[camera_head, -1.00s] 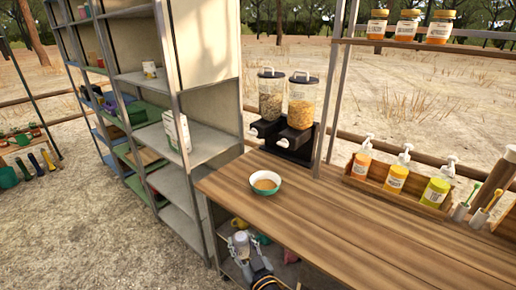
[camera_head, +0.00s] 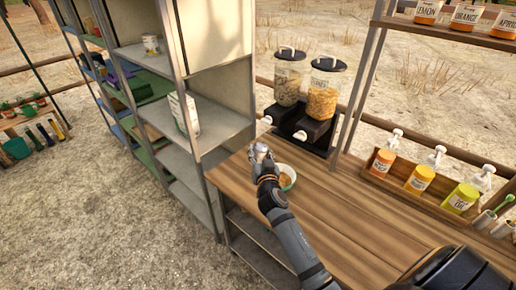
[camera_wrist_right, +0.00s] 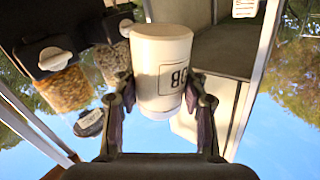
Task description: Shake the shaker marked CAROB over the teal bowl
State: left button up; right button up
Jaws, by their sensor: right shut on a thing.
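My right gripper (camera_head: 264,160) is just left of the bowl, above the counter's left end. It is shut on a white cylindrical shaker (camera_wrist_right: 162,75), and the two fingers (camera_wrist_right: 160,112) of the right gripper press its sides in the wrist view. Part of a dark label shows, ending in B; the full word cannot be read. That view is inverted, with sky at the bottom. My left gripper is not in view.
Two cereal dispensers (camera_head: 322,97) stand behind the bowl. A metal shelf unit (camera_head: 222,125) rises to the left. Pump bottles (camera_head: 420,179) sit in a wooden rack at the right, below a shelf of jars (camera_head: 466,16). The middle of the counter (camera_head: 365,225) is clear.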

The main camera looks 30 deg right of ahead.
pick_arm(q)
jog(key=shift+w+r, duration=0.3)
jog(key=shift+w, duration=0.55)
pick_arm(e)
jog(key=d+f+m+y, duration=0.4)
jog(key=d+f+m, duration=0.1)
jog(key=m, duration=1.3)
jog(key=shift+s+f+m+g, duration=0.25)
jog(key=shift+m+g, duration=0.05)
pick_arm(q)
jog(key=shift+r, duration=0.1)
pick_arm(e)
jog(key=shift+d+r, duration=0.1)
